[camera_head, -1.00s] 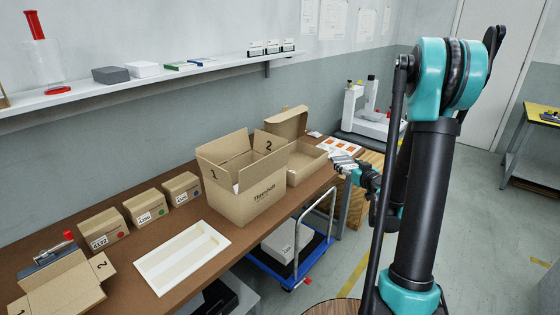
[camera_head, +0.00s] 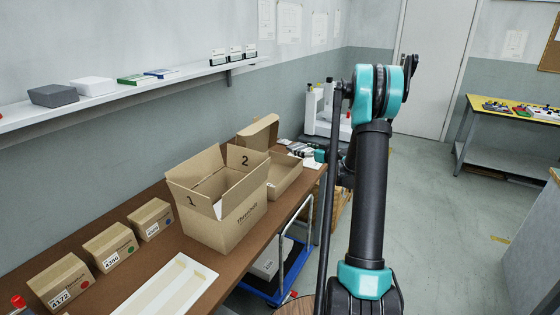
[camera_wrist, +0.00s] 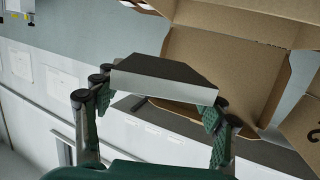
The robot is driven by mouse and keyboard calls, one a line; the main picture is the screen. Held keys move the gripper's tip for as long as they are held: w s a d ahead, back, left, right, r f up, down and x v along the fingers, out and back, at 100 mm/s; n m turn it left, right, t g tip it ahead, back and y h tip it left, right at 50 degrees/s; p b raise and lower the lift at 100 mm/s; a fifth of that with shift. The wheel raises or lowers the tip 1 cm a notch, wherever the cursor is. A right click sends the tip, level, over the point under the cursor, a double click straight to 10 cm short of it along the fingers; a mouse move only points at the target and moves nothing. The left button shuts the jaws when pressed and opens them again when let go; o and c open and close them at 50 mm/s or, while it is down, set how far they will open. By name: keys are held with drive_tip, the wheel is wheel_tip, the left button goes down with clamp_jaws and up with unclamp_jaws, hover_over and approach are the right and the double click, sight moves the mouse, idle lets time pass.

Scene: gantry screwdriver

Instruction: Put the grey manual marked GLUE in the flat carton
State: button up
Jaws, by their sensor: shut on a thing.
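My gripper (camera_wrist: 163,92) is shut on a flat grey thing (camera_wrist: 165,82), seen in the wrist view as a dark face and a paler edge. No marking is readable on it, so I cannot confirm that it is the GLUE manual. The flat carton (camera_head: 284,178) stands open on the bench with its lid raised. In the head view my gripper (camera_head: 308,153) is just beyond the carton's right back side, small and partly hidden by my arm. In the wrist view the open carton (camera_wrist: 215,65) appears behind the held thing; their gap is unclear.
A tall open box (camera_head: 236,215), its flaps up, stands left of the flat carton. Several small boxes (camera_head: 109,246) and a white tray (camera_head: 205,274) are farther left. A wall shelf (camera_head: 140,88) runs above. A blue trolley (camera_head: 268,288) is under the bench (camera_head: 175,200).

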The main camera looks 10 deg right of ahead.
drive_tip(key=w+a, duration=0.7)
drive_tip(key=a, duration=0.3)
drive_tip(key=f, duration=0.6)
drive_tip(key=shift+s+d+f, duration=0.15)
drive_tip(key=shift+d+f, duration=0.15)
drive_tip(key=shift+d, duration=0.1)
drive_tip(key=shift+a+f, duration=0.1)
drive_tip(key=shift+f, duration=0.1)
drive_tip(key=shift+f, duration=0.15)
drive_tip(key=o, duration=1.2)
